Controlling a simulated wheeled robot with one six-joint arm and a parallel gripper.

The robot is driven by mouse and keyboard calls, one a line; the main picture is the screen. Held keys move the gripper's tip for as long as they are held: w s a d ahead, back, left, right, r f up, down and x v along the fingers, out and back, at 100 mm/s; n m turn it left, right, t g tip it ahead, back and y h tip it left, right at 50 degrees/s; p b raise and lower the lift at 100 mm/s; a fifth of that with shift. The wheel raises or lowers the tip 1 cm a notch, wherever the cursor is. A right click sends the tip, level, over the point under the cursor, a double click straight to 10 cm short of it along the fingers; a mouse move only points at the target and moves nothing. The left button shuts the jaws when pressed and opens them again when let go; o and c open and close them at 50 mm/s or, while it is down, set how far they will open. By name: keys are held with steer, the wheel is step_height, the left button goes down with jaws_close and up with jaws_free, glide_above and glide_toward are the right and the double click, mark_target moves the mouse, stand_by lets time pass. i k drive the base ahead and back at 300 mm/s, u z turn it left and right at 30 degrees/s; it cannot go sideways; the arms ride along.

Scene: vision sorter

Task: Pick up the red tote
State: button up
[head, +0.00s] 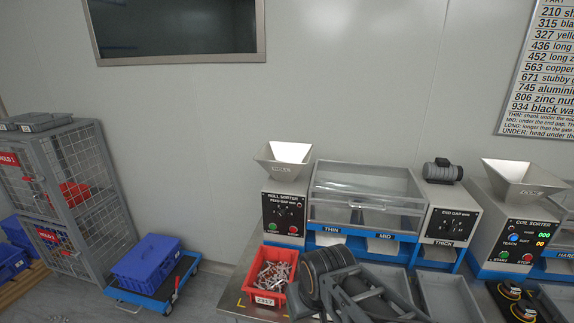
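A red tote (267,291) stands on the bench at the lower middle of the head view. It is filled with small metal parts, and a white number label is on its front. Beside its right edge is my dark arm, with my gripper (376,296) at the lower middle, over the bench and grey trays. The arm's round joints hide part of the tote's right side. I cannot make out the fingertips or whether they are open or shut. I see nothing held. Another red container (68,194) is inside the wire cage at left.
The roll sorter (286,215) stands behind the tote, the coil sorter (520,240) at right. Grey trays (447,297) line the bench front. A blue crate (147,262) sits on a blue cart (150,297) by the wire cage (85,200). Open floor lies between cart and bench.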

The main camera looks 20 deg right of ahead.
mark_target(271, 268)
steer(key=z, duration=0.5)
steer(key=k, duration=1.1)
steer(key=u, duration=0.55)
steer(key=i, duration=1.35)
steer(key=z, duration=0.05)
